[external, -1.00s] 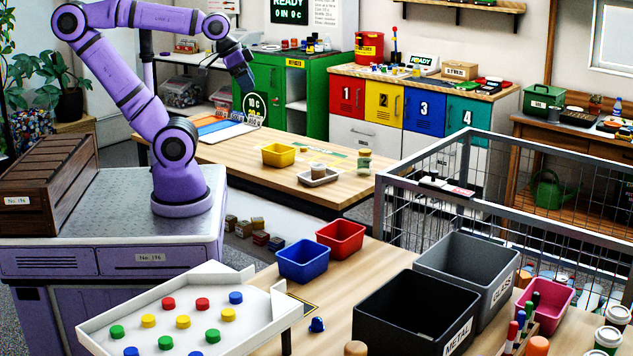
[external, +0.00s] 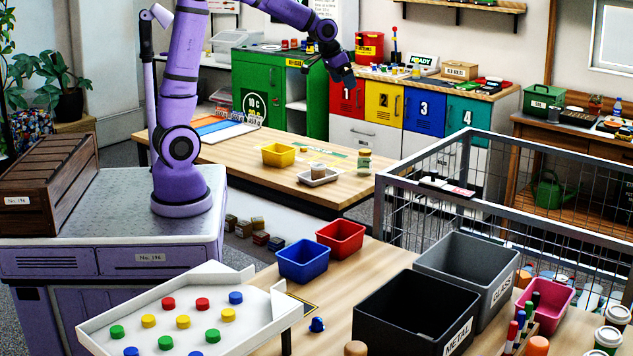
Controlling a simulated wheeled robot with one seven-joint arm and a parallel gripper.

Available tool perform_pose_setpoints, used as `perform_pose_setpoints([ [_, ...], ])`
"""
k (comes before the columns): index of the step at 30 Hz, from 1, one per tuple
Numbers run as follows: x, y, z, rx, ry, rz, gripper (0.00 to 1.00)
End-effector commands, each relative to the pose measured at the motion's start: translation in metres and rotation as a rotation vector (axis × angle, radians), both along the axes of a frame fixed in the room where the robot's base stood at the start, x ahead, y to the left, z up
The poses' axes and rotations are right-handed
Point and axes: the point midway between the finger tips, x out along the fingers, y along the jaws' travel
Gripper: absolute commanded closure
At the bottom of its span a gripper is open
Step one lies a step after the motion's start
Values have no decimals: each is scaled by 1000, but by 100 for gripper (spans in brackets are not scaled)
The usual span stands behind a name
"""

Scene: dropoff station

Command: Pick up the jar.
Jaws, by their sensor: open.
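A small glass jar (external: 364,161) with a pale green lid or band stands upright near the right end of the far wooden table (external: 225,150). My gripper (external: 345,80) is open and empty. It hangs well above that end of the table, apart from the jar and slightly left of it in the picture. The fingers are dark and small here, so their exact spacing is hard to see.
A white tray (external: 309,179) holding a small brownish container (external: 318,171) is left of the jar. A yellow bin (external: 278,160) stands farther left. A wire cage (external: 480,185) rises to the right. Coloured cabinets (external: 385,105) stand behind the table.

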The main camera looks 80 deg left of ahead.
Motion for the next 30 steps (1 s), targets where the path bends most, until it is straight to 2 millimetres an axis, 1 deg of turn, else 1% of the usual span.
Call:
perform_pose_setpoints([
  [1, 13, 17, -13, -4, 7, 18, 9],
  [3, 29, 38, -29, -5, 9, 39, 9],
  [5, 41, 57, -44, -6, 10, 57, 9],
  [9, 66, 102, -82, -10, 14, 98, 9],
  [14, 87, 154, -133, -15, 19, 148, 9],
  [15, 91, 168, -147, -16, 19, 160, 9],
  [17, 95, 187, -169, -19, 21, 179, 9],
  [18, 98, 200, -182, -19, 21, 191, 9],
  [21, 101, 228, -215, -22, 23, 216, 9],
  [25, 102, 254, -246, -24, 23, 242, 9],
  [27, 102, 262, -257, -24, 22, 250, 9],
  [30, 102, 268, -266, -24, 22, 256, 9],
])
